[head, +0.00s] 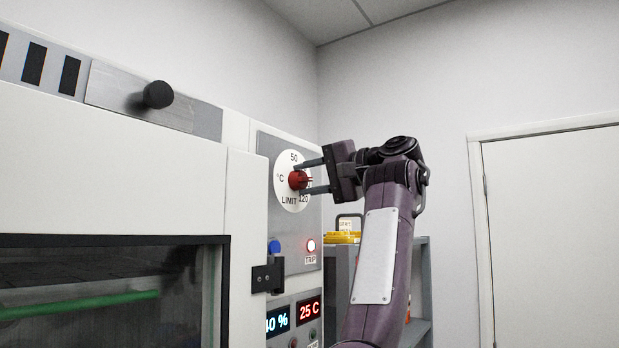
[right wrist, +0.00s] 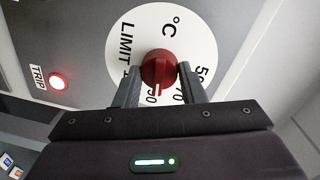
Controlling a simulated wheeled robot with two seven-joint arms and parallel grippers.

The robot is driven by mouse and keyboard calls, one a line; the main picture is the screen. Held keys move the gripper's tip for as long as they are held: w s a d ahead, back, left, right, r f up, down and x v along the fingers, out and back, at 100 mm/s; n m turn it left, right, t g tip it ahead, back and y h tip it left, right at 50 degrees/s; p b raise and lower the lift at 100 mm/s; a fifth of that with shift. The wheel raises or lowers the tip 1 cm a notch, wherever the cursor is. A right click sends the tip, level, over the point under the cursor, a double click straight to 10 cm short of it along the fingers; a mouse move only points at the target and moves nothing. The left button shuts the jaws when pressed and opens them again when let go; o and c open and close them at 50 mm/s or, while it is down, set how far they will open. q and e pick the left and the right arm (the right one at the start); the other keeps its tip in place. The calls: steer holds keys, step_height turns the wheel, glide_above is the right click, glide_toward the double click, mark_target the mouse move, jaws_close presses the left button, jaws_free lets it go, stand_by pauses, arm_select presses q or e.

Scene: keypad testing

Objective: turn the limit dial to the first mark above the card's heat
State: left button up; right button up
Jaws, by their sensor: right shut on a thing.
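The limit dial is a round white plate (head: 283,193) on the grey panel, with a red knob (head: 297,180) at its centre. The pointer does not read clearly in the head view. My right gripper (head: 304,179) is shut on the red knob, one finger on each side; its fingers also show in the right wrist view (right wrist: 160,78). My left gripper is not in view. No card's heat can be read.
Below the dial are a blue button (head: 274,246) and a lit red TRIP lamp (head: 311,245). Displays read 40 % (head: 278,321) and 25 C (head: 309,309). A black knob (head: 158,95) juts out upper left. A grey shelf (head: 420,285) holding yellow things (head: 342,238) stands behind my arm.

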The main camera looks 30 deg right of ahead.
steer(key=shift+r+m, duration=0.1)
steer(key=shift+m, duration=0.4)
steer(key=o, duration=1)
steer(key=b+v, duration=0.3)
steer(key=v, duration=0.4)
steer(key=shift+s+d, duration=0.25)
